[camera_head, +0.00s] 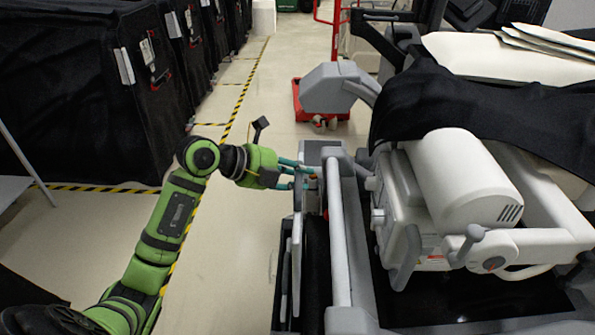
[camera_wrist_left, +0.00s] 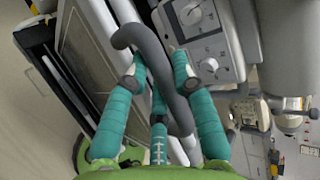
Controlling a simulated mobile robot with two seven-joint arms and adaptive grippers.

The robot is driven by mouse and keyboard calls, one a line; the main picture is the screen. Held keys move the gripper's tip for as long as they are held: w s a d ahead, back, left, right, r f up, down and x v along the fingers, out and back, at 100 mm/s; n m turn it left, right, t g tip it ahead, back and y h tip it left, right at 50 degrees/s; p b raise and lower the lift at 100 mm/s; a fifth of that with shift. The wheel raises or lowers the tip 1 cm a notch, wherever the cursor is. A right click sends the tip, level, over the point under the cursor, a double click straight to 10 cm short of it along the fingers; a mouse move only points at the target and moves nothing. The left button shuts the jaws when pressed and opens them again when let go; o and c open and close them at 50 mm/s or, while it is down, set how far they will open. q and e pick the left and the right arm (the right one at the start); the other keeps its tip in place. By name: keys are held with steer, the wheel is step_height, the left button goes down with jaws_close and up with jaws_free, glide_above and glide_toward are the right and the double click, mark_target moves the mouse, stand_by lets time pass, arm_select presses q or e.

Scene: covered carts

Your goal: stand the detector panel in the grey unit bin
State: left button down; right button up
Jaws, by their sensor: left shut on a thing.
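My left gripper (camera_head: 298,179) has teal fingers and is at the upper left end of the grey mobile unit. In the left wrist view, the fingers (camera_wrist_left: 158,95) are closed around a dark grey curved handle (camera_wrist_left: 150,42). A flat, pale-framed panel (camera_wrist_left: 88,48), which looks like the detector panel, lies just beyond the fingers. I cannot tell whether the handle belongs to it. In the head view, a narrow grey bin-like part (camera_head: 297,225) runs along the unit's left side, with a dark inside. My right gripper is not in view.
A white machine body (camera_head: 465,185) with knobs sits right of the long grey rail (camera_head: 338,235). Black-covered carts (camera_head: 80,90) line the left. A red base (camera_head: 318,100) stands beyond. Pale floor (camera_head: 240,225) with striped tape is clear between carts and unit.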

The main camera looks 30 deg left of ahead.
arm_select(q)
steer(key=shift+w+d+f, duration=0.1)
steer(key=shift+w+f, duration=0.05)
steer(key=shift+w, duration=0.05)
steer(key=shift+s+f+b, duration=0.1)
steer(key=shift+f+b, duration=0.75)
steer(key=shift+b, duration=0.05)
steer(key=shift+f+b, duration=0.95)
steer(key=shift+f, duration=0.1)
steer(key=shift+f+b, duration=0.95)
steer(key=shift+f, duration=0.6)
